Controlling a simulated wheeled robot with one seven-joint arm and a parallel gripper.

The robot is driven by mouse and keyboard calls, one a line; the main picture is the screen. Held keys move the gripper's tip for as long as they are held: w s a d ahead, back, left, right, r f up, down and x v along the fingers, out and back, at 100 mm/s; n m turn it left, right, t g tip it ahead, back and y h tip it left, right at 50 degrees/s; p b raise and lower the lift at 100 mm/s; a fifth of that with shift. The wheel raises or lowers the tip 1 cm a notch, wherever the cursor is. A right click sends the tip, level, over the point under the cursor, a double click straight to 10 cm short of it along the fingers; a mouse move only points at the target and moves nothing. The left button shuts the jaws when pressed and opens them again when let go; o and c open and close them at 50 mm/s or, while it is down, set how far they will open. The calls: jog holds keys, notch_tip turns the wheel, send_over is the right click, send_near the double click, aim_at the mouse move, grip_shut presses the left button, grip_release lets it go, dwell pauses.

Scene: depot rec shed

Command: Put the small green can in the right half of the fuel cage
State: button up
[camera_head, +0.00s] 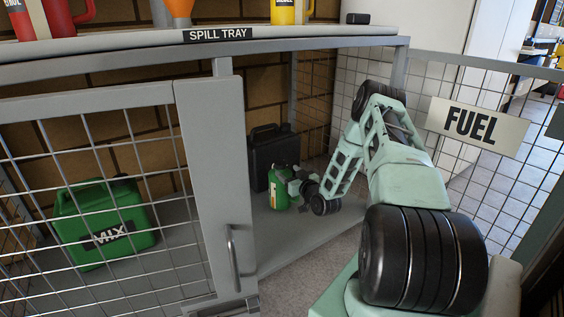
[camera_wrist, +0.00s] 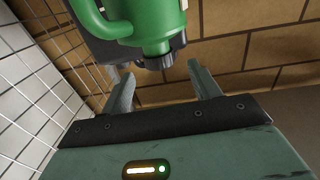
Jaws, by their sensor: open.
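The small green can (camera_head: 279,190) stands upright on the fuel cage floor (camera_head: 290,235), inside the open right half, just right of the middle post. In the wrist view the can (camera_wrist: 158,15) shows at the top with its black cap (camera_wrist: 158,58) pointing down. My gripper (camera_head: 294,184) is at the can's right side, reaching in through the opening. In the wrist view its open fingers (camera_wrist: 160,72) lie to either side of the cap, with gaps showing. I cannot tell whether anything touches the can.
A black canister (camera_head: 272,146) stands close behind the green can. A larger green MIX can (camera_head: 110,215) is behind the shut left mesh door (camera_head: 205,180). The open right door bears a FUEL sign (camera_head: 475,125). The spill tray shelf (camera_head: 130,48) is overhead. Cage floor shows bare in front.

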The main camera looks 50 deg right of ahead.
jog(key=p+v, duration=0.1)
jog(key=v, duration=0.2)
jog(key=shift+s+a, duration=0.1)
jog(key=shift+s, duration=0.1)
dwell(0.5)
